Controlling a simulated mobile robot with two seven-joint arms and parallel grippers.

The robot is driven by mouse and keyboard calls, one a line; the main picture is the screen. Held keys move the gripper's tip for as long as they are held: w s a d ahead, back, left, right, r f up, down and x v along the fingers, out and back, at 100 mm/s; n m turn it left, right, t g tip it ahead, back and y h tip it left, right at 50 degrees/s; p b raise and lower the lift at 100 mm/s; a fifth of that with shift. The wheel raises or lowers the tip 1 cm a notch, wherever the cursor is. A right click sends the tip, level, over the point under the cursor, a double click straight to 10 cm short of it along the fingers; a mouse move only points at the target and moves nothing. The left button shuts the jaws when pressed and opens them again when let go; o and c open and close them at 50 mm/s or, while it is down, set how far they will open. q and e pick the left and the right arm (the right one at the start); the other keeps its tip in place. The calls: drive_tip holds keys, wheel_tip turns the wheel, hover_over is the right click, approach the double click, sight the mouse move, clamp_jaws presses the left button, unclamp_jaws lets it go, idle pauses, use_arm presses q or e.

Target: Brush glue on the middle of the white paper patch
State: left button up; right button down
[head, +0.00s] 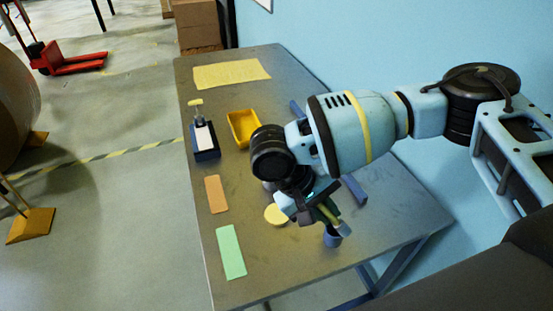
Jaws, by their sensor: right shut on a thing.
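My right gripper (318,205) is low over the near right part of the table, shut on a thin yellow-green handled tool, seemingly the brush (329,214). A small blue pot (332,239) stands just below the tool; I cannot tell whether the tool touches it or is inside it. The only white piece that shows is a small upright-looking rectangle (203,136) on a dark blue holder (206,154) at the table's left edge; I cannot tell whether it is the paper patch. No glue shows on it. My left gripper is out of view.
On the grey table (262,255) lie an orange card (216,194), a green card (231,252), a pale yellow disc (276,215), a yellow tray (243,127) and a yellow sheet (231,74) at the far end. A blue bar (355,189) lies beside my right arm.

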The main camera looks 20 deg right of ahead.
idle(0.5)
drive_tip(key=f, duration=0.1)
drive_tip(key=s+f, duration=0.1)
drive_tip(key=f, duration=0.1)
drive_tip(key=shift+s+f, duration=0.15)
drive_tip(key=shift+f, duration=0.05)
drive_tip(key=shift+s+a, duration=0.1)
